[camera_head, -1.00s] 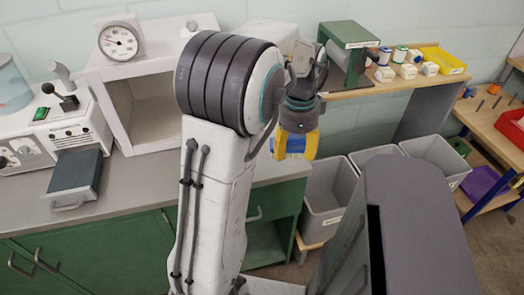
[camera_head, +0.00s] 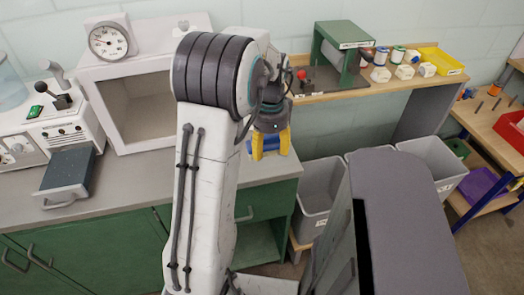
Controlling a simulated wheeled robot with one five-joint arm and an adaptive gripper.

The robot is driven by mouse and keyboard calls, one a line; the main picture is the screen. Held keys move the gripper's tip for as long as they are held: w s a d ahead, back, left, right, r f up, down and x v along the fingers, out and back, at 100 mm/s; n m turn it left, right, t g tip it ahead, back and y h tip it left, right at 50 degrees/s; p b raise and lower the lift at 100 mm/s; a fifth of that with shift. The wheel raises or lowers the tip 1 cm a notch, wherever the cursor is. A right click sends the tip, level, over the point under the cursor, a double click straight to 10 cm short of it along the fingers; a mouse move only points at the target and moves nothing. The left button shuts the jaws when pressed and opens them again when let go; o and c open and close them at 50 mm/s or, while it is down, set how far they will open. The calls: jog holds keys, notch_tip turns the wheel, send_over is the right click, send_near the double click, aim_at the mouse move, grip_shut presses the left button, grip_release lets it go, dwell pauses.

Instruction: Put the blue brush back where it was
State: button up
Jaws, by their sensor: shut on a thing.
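My gripper (camera_head: 271,147) points down with yellow fingers, in the middle of the head view. It is shut on a small blue thing, which I take for the blue brush (camera_head: 269,145). Only a bit of blue shows between and beside the fingers; the rest of the brush is hidden. In the picture the gripper is in front of the right end of the grey counter (camera_head: 140,180). I cannot tell its height above the counter. My arm hides part of the counter.
A white open-fronted box with a dial (camera_head: 109,40) stands on the counter, left of my arm. Grey bins (camera_head: 320,195) stand below at right. A wooden shelf (camera_head: 380,88) holds a green stand (camera_head: 343,48), spools, white blocks and a yellow tray (camera_head: 440,62).

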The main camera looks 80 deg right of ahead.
jog(key=d+f, duration=0.1)
jog(key=w+d+f, duration=0.1)
jog(key=d, duration=0.1)
jog(key=w+d+f, duration=0.1)
jog(key=shift+w+d+f+p, duration=0.1)
jog(key=shift+w+d+p, duration=0.2)
jog(key=shift+d, duration=0.1)
jog(key=shift+f, duration=2)
jog(key=shift+f, duration=0.1)
jog(key=shift+f, duration=0.1)
jog(key=o, duration=1.1)
notch_tip(320, 180, up, 12)
jog(key=shift+s+r+p, duration=0.1)
jog(key=shift+r+p, duration=0.1)
jog(key=shift+p, duration=0.2)
